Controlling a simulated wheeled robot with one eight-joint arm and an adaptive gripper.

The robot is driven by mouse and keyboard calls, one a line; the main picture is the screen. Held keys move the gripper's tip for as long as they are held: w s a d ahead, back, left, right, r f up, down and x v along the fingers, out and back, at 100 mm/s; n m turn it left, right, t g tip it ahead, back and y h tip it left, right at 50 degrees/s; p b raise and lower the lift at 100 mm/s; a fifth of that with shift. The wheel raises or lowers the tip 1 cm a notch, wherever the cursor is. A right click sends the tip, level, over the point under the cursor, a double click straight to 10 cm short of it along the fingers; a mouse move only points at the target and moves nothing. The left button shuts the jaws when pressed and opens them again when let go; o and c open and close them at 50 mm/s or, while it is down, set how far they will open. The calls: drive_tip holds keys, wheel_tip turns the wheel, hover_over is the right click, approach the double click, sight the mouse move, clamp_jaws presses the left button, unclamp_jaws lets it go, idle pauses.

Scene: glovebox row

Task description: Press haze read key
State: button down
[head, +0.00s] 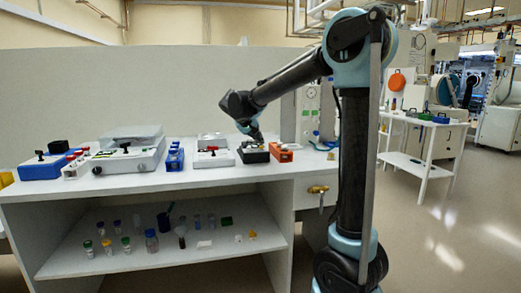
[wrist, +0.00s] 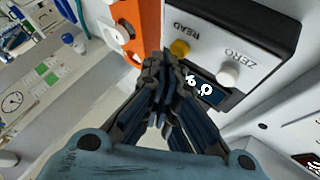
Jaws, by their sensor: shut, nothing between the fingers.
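The haze meter is a dark box with a pale top panel (wrist: 225,45), and in the head view it stands on the bench (head: 255,157). In the wrist view its panel carries the word READ beside a yellow key (wrist: 179,48) and the word ZERO beside a white key (wrist: 228,74). A small dark display (wrist: 203,90) shows light digits and is partly hidden by my fingers. My gripper (wrist: 166,62) is shut and empty, its fingertips very close beside the yellow key. I cannot tell whether they touch it. In the head view my gripper (head: 254,136) is just above the meter.
An orange block (head: 281,153) stands close to the meter's right, and its orange face (wrist: 133,25) borders the panel. A white device with a red part (head: 212,157) and a blue rack (head: 175,158) are to the left. Vials (head: 152,240) stand on the lower shelf.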

drive_tip(key=shift+f, duration=0.4)
idle(0.5)
drive_tip(key=shift+r, duration=0.8)
drive_tip(key=shift+r, duration=2.55)
